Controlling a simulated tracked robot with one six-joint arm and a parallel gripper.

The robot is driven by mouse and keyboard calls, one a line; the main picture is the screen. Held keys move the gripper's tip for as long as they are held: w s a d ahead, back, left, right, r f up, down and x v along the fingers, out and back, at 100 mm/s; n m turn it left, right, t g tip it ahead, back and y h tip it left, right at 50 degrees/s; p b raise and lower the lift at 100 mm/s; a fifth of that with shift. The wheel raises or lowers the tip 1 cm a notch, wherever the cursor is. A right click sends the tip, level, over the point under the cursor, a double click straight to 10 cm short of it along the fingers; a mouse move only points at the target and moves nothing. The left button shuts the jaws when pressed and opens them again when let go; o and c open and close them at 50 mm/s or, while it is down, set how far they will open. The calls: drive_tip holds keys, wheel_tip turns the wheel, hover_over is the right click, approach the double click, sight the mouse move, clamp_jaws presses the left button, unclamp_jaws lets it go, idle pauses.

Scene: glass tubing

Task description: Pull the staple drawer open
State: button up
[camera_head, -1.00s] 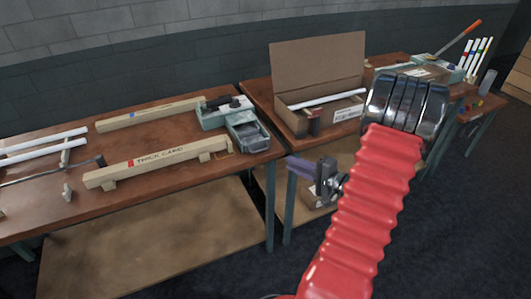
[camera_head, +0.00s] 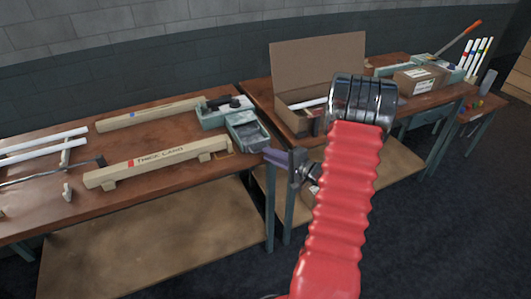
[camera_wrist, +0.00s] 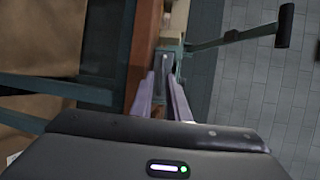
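The teal stapling machine (camera_head: 215,117) stands at the right end of the left table, with a black lever on top. Its staple drawer, a dark grey unit in a teal frame (camera_head: 247,133), faces the table's front right edge. My gripper (camera_head: 268,156) is just in front of and below that unit. In the wrist view my gripper's (camera_wrist: 161,78) two pale purple fingers are apart. A grey and teal front (camera_wrist: 165,59) shows just past and between the tips. I cannot tell whether they touch it. Nothing is clearly held.
An open cardboard box (camera_head: 318,65) stands on the middle table to the right. In the wrist view the lever (camera_wrist: 235,36) reaches out right. Dark floor lies in front.

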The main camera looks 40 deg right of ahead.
sight(254, 149)
drive_tip(key=x, duration=0.3)
drive_tip(key=shift+w, duration=0.15)
drive_tip(key=shift+c, duration=0.5)
clamp_jaws()
drive_tip(key=shift+f, duration=0.2)
idle(0.7)
